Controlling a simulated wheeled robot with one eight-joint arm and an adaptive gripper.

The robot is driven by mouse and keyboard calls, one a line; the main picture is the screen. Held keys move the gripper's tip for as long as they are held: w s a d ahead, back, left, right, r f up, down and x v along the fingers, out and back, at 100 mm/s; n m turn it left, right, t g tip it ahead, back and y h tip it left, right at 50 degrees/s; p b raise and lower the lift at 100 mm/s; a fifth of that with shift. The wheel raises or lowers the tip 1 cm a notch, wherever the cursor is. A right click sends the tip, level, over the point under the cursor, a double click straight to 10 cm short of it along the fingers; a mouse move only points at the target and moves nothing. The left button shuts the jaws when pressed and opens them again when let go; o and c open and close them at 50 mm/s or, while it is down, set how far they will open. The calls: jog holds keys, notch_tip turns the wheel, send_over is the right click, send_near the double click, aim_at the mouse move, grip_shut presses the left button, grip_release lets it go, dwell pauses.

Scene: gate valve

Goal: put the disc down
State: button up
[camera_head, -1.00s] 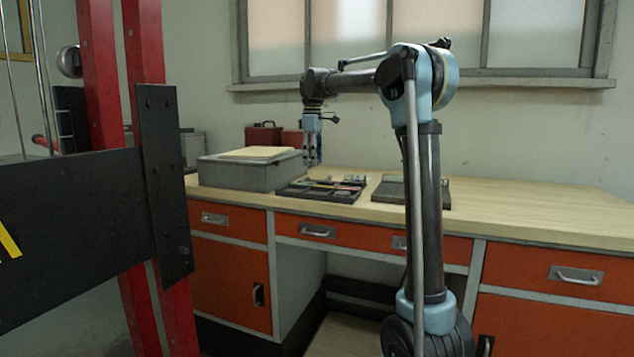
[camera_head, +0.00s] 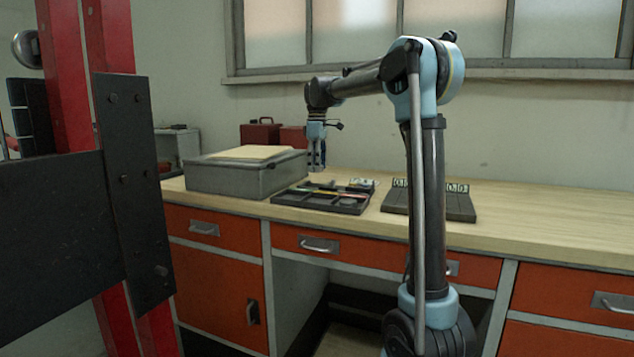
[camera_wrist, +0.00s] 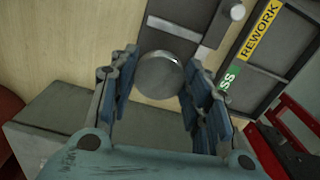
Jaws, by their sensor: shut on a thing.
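My gripper (camera_head: 317,165) points down over the workbench in the head view, between the grey box and the dark tool tray. In the wrist view its two blue-padded fingers (camera_wrist: 162,80) are shut on a round grey metal disc (camera_wrist: 158,74). The disc is near the fingertips, and its flat face shows. A dark tray (camera_wrist: 265,60) with a yellow REWORK label and a partly hidden green label lies to the right in the wrist view. The disc is too small to make out in the head view.
The grey box (camera_head: 228,178) stands left of the tool tray (camera_head: 322,207). A flat dark tray (camera_head: 450,205) with small label cards sits to the right. Red cases (camera_head: 261,134) stand behind. A black panel on red posts fills the left foreground. The right bench top is clear.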

aim_at(316, 186)
jog(key=shift+s+a+f, duration=0.1)
jog(key=shift+a+f, duration=0.05)
jog(key=shift+f, duration=2.55)
jog(key=o, duration=1.3)
jog(key=shift+o, duration=0.2)
notch_tip(316, 186, up, 12)
jog(key=shift+r, duration=0.1)
